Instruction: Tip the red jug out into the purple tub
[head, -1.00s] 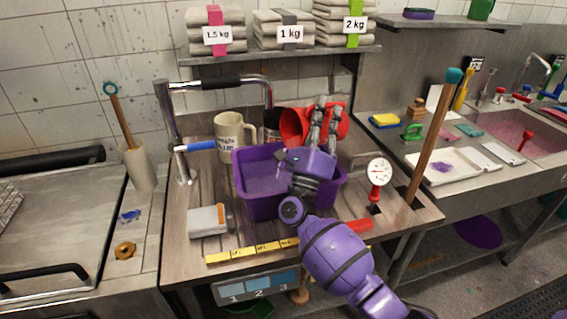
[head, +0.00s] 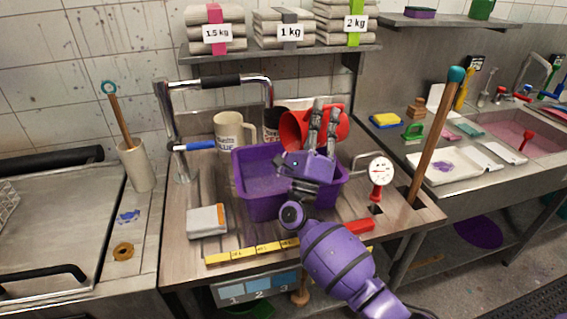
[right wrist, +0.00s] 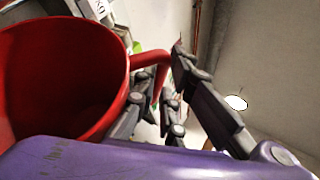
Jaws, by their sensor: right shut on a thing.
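The red jug (head: 291,131) lies tilted on its side above the back right part of the purple tub (head: 257,206), its mouth turned to the left. My right gripper (head: 325,110) reaches over the tub and is shut on the jug, at its handle side. In the right wrist view the jug's wide red mouth (right wrist: 60,75) fills the left, and its handle (right wrist: 151,60) runs between the dark fingers. No stream shows from the mouth. The tub's inside looks flat purple; I cannot tell its level. My left gripper is out of view.
A cream mug (head: 229,132) and a dark mug (head: 271,125) stand behind the tub. A dial gauge (head: 380,171) and a wooden pole (head: 435,137) stand to the right. A metal pipe frame (head: 166,115) rises at the left.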

